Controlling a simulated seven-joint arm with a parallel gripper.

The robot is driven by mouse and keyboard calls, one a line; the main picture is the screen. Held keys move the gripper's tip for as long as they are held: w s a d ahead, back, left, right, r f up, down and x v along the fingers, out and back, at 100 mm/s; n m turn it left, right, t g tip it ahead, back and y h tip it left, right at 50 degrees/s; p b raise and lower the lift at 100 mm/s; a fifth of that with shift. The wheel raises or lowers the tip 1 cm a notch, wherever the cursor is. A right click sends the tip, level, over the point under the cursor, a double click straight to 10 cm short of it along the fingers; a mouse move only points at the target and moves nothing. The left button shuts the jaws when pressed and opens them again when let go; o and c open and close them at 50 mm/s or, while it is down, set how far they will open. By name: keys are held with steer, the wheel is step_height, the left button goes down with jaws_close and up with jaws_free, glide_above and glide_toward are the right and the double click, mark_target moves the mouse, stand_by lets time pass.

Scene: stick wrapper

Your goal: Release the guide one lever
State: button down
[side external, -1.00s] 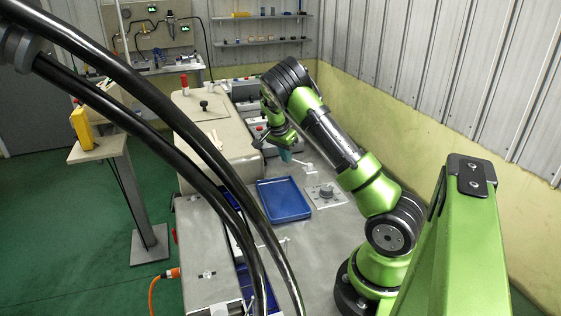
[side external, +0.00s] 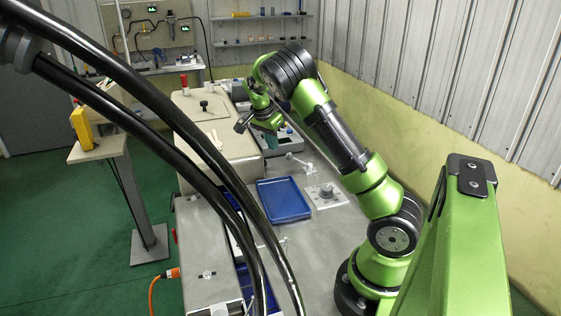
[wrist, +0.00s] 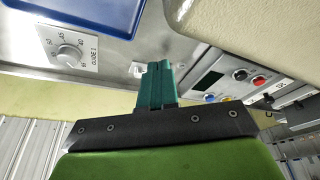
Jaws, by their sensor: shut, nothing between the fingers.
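The guide one dial (side external: 326,191) is a grey knob on a pale plate; its "GUIDE 1" label and scale show in the wrist view (wrist: 68,52). A small pale lever (side external: 299,161) stands behind it on the grey worktop, seemingly the guide one lever. In the wrist view a small white fitting (wrist: 137,70) sits beside my fingers, partly hidden; I cannot tell the lever's position there. My gripper (side external: 271,141) has teal fingers, shut and empty, pointing down behind and left of the lever, apart from it. The fingers also show in the wrist view (wrist: 156,68).
A blue tray (side external: 283,217) lies in front of the lever, left of the dial. A beige machine housing (side external: 215,135) stands to the left. A control panel with coloured buttons (wrist: 240,76) is right of my fingers in the wrist view.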

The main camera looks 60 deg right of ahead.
steer(key=shift+v, duration=1.75)
steer(key=shift+w+d, duration=0.1)
steer(key=shift+w, duration=0.05)
steer(key=s+a+r+n+t+y, duration=0.15)
steer(key=a+n, duration=0.25)
steer(key=a, duration=0.4)
steer(key=s+a+n+t+y, duration=0.2)
steer(key=s+a+n+y, duration=0.15)
steer(key=a, duration=0.45)
steer(key=s+a+r+n+t, duration=0.2)
steer(key=s+a+r+n, duration=0.2)
steer(key=a, duration=0.4)
steer(key=s+a+r+n+t, duration=0.2)
steer(key=s+a+r+n, duration=0.2)
steer(key=s+a, duration=0.3)
steer(key=shift+a+r+n+y, duration=0.35)
steer(key=shift+a+n, duration=0.2)
steer(key=shift+a, duration=0.1)
